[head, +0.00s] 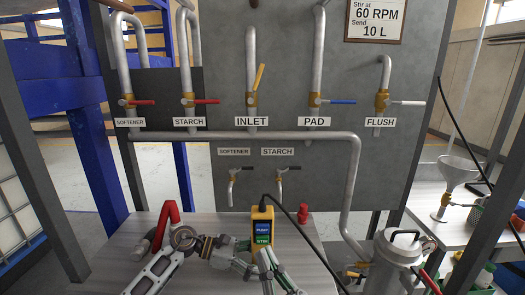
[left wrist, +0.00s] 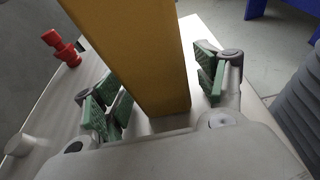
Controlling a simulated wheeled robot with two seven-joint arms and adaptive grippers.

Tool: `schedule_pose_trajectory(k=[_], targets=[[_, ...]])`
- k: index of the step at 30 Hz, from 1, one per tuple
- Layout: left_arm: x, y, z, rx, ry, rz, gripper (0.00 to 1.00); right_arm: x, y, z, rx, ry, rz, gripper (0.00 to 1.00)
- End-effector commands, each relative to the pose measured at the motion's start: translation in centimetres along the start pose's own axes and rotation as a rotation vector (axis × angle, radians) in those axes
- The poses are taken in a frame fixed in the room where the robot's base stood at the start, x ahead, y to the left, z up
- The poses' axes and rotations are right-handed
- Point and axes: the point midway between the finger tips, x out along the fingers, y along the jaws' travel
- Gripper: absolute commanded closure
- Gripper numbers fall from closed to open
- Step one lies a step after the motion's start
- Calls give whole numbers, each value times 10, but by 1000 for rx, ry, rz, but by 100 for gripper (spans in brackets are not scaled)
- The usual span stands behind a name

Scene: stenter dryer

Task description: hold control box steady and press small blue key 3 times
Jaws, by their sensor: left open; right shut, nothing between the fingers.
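The control box (head: 262,229) is a yellow upright pendant on the table, with a black cable from its top. Its face carries a small blue key (head: 263,227) marked PUMP above a green key (head: 263,240). My left gripper (head: 243,245) reaches in from the left. In the left wrist view the yellow box (left wrist: 140,55) stands between the green pads of the open left gripper (left wrist: 160,92), with a gap on the right side. My right gripper (head: 266,258) is shut and empty, just in front of and below the keys. I cannot tell whether it touches the box.
A red knobbed part (head: 303,213) stands right of the box. Pipes with coloured valve handles and two small taps (head: 281,185) are behind on a grey panel (head: 330,200). A steel vessel (head: 398,262) stands at the right.

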Motion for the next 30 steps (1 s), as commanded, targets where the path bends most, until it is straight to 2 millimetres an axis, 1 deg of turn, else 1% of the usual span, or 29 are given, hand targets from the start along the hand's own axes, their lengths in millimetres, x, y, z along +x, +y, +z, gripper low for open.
schedule_pose_trajectory(k=[5, 11, 24, 30], targets=[[-9, 0, 0, 0, 1, 2, 29, 0, 0, 0, 0, 0, 0, 100], [-28, 0, -1, 0, 2, 2, 29, 0, 0, 0, 0, 0, 0, 100], [-90, 0, -1, -1, 2, 2, 29, 0, 0, 0, 0, 0, 0, 100], [-111, 0, -1, -1, 1, 1, 29, 0, 0, 0, 0, 0, 0, 100]])
